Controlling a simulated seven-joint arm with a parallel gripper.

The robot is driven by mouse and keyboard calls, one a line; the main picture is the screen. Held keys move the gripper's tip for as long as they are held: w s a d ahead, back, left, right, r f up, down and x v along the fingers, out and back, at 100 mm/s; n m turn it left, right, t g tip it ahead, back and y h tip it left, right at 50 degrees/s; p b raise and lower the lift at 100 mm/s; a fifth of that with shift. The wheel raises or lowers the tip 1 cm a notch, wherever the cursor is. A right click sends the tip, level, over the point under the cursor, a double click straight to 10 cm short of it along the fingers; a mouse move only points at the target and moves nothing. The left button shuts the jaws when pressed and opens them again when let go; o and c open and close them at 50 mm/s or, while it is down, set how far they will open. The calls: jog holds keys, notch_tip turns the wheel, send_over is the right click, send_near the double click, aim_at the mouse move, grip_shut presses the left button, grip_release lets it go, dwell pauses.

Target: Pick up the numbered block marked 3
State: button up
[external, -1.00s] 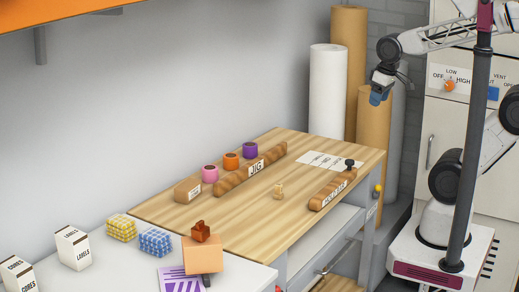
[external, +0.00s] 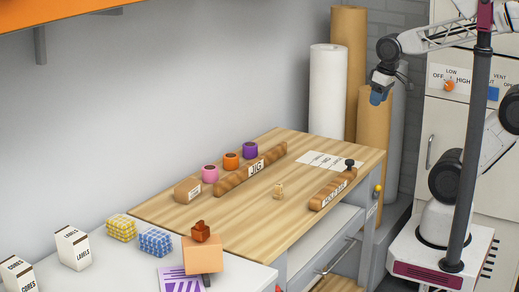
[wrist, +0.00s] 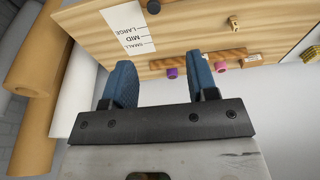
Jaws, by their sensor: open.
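A small pale wooden block (external: 278,191) stands alone on the middle of the wooden bench top (external: 240,232); its mark is too small to read. It also shows near the top right of the wrist view (wrist: 234,23). My gripper (external: 378,98) is high above the far right end of the bench, well away from the block. In the wrist view its two blue fingers (wrist: 162,74) are apart with nothing between them.
A wooden bar marked JIG (external: 235,181) lies behind the block, with purple (external: 250,149), orange (external: 231,160) and pink (external: 210,173) rolls beyond. A second labelled bar (external: 328,193) with a black knob lies right. Tall paper rolls (external: 327,90) stand behind the bench.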

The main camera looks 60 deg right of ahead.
jog(key=w+a+f+m+g+y, duration=0.5)
jog(key=w+a+f+m+y, duration=0.3)
jog(key=w+a+f, duration=0.45)
jog(key=m+t+y, duration=0.1)
jog(key=m+y, duration=0.5)
jog(key=m, duration=0.3)
send_near(276, 200)
jog(key=a+r, duration=0.2)
jog(key=r, duration=0.1)
jog(key=shift+s+a+r, duration=0.1)
jog(key=shift+s+r, duration=0.05)
jog(key=shift+s, duration=0.2)
jog(key=shift+s+a+f+h, duration=0.15)
jog(key=shift+a+f, duration=0.1)
jog(key=shift+a, duration=0.3)
jog(key=shift+w+a+f+h, duration=0.15)
jog(key=shift+a+f, duration=0.1)
jog(key=shift+a, duration=0.35)
jog(key=shift+s+a, duration=0.1)
jog(key=shift+w+x, duration=0.1)
jog(key=shift+x, duration=1.15)
jog(key=shift+w+x, duration=0.15)
jog(key=shift+x, duration=1.1)
jog(key=shift+s, duration=0.1)
jog(key=shift+c, duration=0.4)
grip_shut()
